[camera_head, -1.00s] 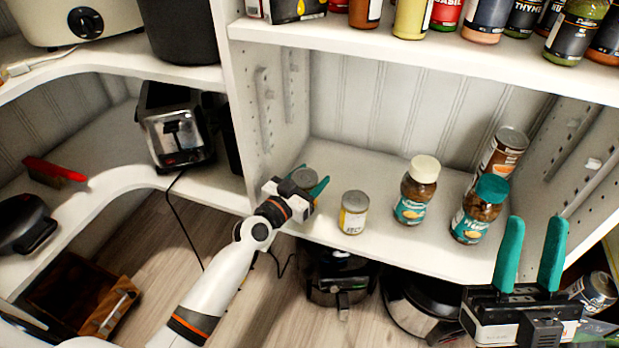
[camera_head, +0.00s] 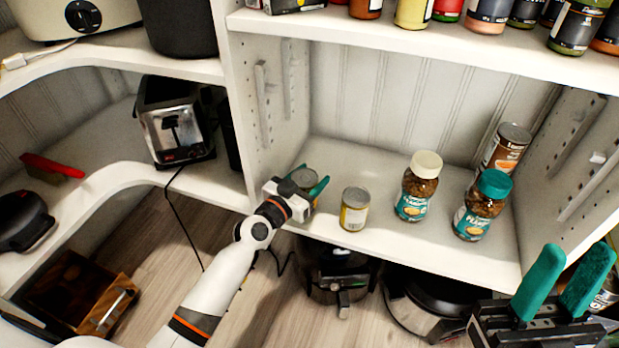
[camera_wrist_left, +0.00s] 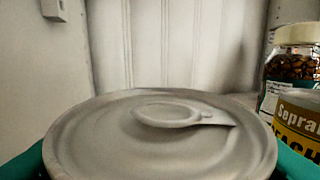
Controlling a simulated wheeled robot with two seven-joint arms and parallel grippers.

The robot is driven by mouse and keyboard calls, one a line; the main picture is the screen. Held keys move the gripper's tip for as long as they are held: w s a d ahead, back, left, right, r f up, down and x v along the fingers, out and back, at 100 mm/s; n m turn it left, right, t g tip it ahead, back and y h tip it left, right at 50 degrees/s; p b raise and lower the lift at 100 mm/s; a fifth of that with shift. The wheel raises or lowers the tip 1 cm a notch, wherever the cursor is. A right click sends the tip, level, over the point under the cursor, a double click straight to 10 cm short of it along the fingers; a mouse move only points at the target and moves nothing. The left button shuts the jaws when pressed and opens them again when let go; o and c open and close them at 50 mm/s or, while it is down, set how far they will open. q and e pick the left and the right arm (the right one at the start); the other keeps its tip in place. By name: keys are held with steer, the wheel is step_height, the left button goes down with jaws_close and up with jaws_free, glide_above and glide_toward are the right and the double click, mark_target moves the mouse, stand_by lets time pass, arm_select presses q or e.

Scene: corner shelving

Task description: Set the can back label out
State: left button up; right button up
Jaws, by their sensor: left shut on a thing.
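A can with a grey pull-tab lid (camera_head: 304,176) stands near the left end of the lower shelf. My left gripper (camera_head: 308,186) is shut on it, with green fingers on either side. In the left wrist view the can's lid (camera_wrist_left: 160,138) fills the lower part, and its label is hidden. A second can (camera_head: 354,209) with a yellow and white label stands upright just to the right, apart from the gripper; its label (camera_wrist_left: 298,128) shows in the left wrist view. My right gripper (camera_head: 566,284) is open and empty at the lower right, in front of the shelf.
Two teal-labelled jars, one with a cream lid (camera_head: 417,187) and one with a teal lid (camera_head: 480,206), stand further right. A taller brown can (camera_head: 504,150) is behind them. The shelf behind the cans is clear. A side wall (camera_head: 268,95) bounds the left.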

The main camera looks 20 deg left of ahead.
arm_select(q)
steer(key=shift+f, duration=0.25)
steer(key=shift+b, duration=0.35)
steer(key=o, duration=1.3)
steer(key=shift+f, duration=0.1)
